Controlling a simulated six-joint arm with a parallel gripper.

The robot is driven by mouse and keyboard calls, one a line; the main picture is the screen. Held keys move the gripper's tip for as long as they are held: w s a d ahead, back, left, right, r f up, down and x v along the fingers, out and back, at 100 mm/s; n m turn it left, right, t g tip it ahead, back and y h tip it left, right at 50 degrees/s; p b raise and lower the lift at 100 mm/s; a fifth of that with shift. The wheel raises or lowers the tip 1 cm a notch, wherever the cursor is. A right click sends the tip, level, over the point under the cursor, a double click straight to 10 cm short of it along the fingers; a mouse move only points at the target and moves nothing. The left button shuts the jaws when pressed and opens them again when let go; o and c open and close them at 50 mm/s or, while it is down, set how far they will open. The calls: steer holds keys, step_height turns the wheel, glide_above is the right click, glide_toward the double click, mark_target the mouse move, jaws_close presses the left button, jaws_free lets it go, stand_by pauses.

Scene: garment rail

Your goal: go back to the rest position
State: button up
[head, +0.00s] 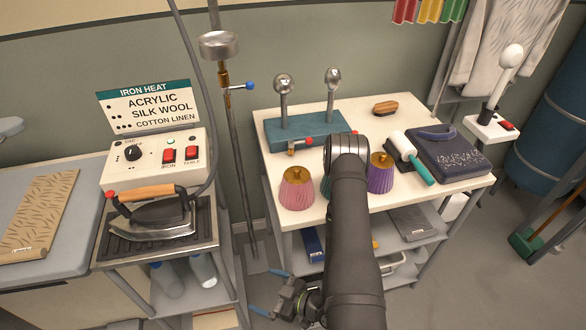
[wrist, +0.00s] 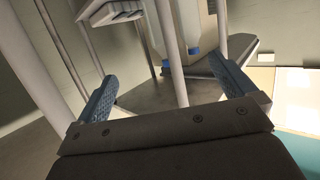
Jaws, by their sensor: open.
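My gripper (head: 266,292) is low at the bottom centre of the head view, below the level of the white table top. Its two blue fingers point left and stand apart. In the wrist view my gripper (wrist: 160,72) is open, with nothing between its fingers. Metal legs and a bottle (wrist: 183,30) show beyond the fingers. My arm hangs in front of the white table (head: 440,186) and hides part of it.
At left an iron (head: 155,222) rests on a stand beside a control box (head: 157,158). The table holds a pink cup-shaped item (head: 296,190), a purple one (head: 380,175), a teal block (head: 300,130) with metal posts and a lint roller (head: 410,155). A thin pole (head: 238,150) rises left of the table.

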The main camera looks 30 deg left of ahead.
steer(key=shift+a, duration=0.1)
steer(key=x, duration=1)
stand_by(0.6)
steer(key=shift+w, duration=0.1)
steer(key=shift+v, duration=5.1)
steer(key=shift+x, duration=5)
steer(key=v, duration=1)
steer(key=s+a+f+n+g+h, duration=0.2)
steer(key=s+a+f+h, duration=0.1)
steer(key=s+a+f, duration=0.5)
steer(key=shift+s+n+g, duration=0.4)
steer(key=shift+s, duration=0.95)
